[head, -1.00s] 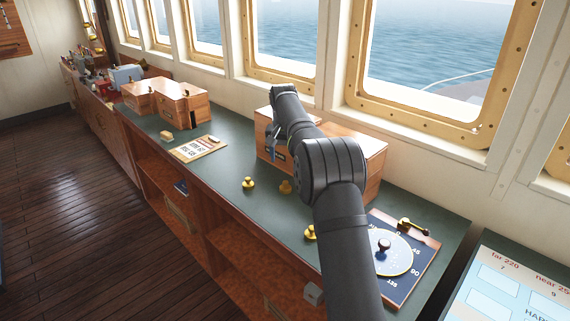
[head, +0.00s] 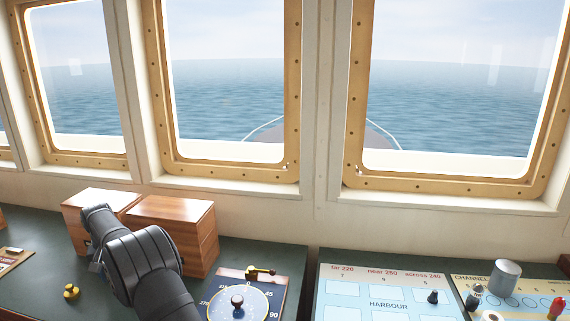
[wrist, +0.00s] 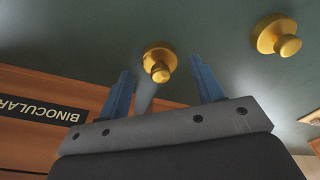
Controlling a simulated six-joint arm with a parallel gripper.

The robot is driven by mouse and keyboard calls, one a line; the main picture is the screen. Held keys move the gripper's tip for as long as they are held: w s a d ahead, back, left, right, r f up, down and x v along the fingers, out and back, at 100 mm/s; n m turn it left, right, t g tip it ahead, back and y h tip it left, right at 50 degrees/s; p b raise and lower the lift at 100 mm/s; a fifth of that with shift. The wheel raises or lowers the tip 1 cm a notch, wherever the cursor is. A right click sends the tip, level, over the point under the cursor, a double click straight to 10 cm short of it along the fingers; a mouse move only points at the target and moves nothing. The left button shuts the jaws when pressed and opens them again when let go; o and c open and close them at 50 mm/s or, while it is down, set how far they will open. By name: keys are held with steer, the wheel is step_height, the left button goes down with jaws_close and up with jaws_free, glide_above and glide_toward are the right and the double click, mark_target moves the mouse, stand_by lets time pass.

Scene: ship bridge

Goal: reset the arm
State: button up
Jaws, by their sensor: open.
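My gripper shows in the wrist view (wrist: 160,88) with its two blue fingers spread apart and nothing held between them. A brass knob-shaped piece (wrist: 159,62) stands on the green counter beyond the fingertips, seen in the gap between them and apart from them. In the head view my arm reaches up and left over the counter, in front of the wooden boxes. The fingers are mostly hidden there behind the arm.
Two wooden boxes (head: 172,226) stand by the window wall; one carries a BINOCULAR label (wrist: 40,108). A second brass piece (wrist: 277,36) is nearby. A dial board (head: 246,296) lies right of my arm. A harbour chart panel (head: 385,290) with small pieces is further right.

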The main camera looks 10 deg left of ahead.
step_height(320, 180, down, 2)
steer(key=shift+w, duration=0.1)
steer(key=shift+r, duration=2.05)
